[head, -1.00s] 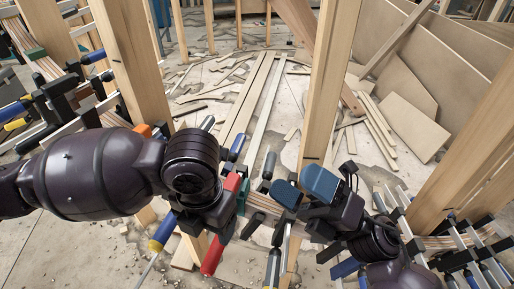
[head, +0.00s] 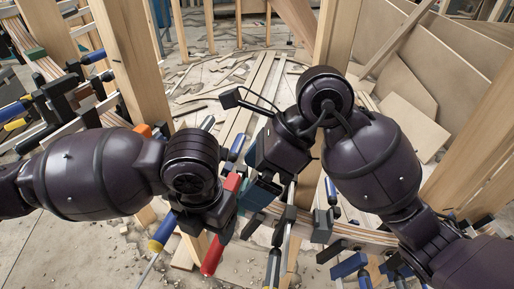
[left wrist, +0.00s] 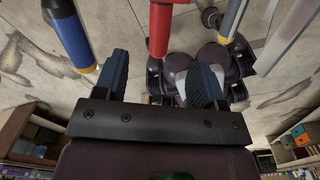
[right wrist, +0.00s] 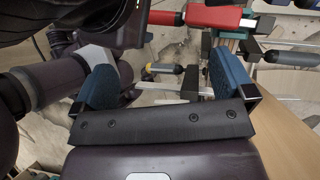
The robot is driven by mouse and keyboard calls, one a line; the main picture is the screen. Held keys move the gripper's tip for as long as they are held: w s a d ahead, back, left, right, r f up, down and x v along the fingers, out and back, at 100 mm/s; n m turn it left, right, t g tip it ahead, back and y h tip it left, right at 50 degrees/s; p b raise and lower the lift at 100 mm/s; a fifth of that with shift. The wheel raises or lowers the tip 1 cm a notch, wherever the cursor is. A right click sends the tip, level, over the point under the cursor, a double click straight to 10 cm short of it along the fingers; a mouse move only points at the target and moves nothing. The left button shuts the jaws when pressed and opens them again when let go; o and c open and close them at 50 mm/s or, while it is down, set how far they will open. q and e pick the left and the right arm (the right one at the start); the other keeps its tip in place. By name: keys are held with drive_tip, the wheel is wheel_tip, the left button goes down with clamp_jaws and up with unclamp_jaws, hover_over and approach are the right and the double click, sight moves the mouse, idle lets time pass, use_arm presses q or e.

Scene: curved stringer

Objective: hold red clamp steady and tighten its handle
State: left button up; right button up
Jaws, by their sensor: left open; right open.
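The red clamp (head: 212,256) is left of centre in the head view, its red handle hanging down and a second red part (head: 233,182) higher up. My left gripper (head: 222,213) is open beside it. In the left wrist view the red handle (left wrist: 159,30) lies just ahead of the gap between its blue fingers (left wrist: 160,68). My right gripper (head: 260,192) is open and empty, close to the right of the clamp's upper red part. In the right wrist view the red clamp (right wrist: 216,17) lies beyond the fingertips (right wrist: 168,75), near the top edge.
Several other clamps with blue handles (head: 272,268) crowd the curved wooden stringer (head: 355,235). A wooden post (head: 335,45) stands behind my right arm, another (head: 130,70) behind my left. Loose boards (head: 250,95) cover the floor beyond.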

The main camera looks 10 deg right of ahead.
sight(235, 187)
drive_tip(key=w+r+m+t+h, duration=0.2)
drive_tip(key=w+m+t+h, duration=0.1)
drive_tip(key=w, duration=0.1)
drive_tip(key=shift+n, duration=0.3)
drive_tip(key=shift+s+d+x, duration=0.15)
drive_tip(key=shift+x, duration=2.85)
drive_tip(key=shift+s+d+x, duration=0.1)
drive_tip(key=shift+s+x, duration=0.05)
drive_tip(key=shift+x, duration=2.8)
drive_tip(key=shift+f, duration=0.15)
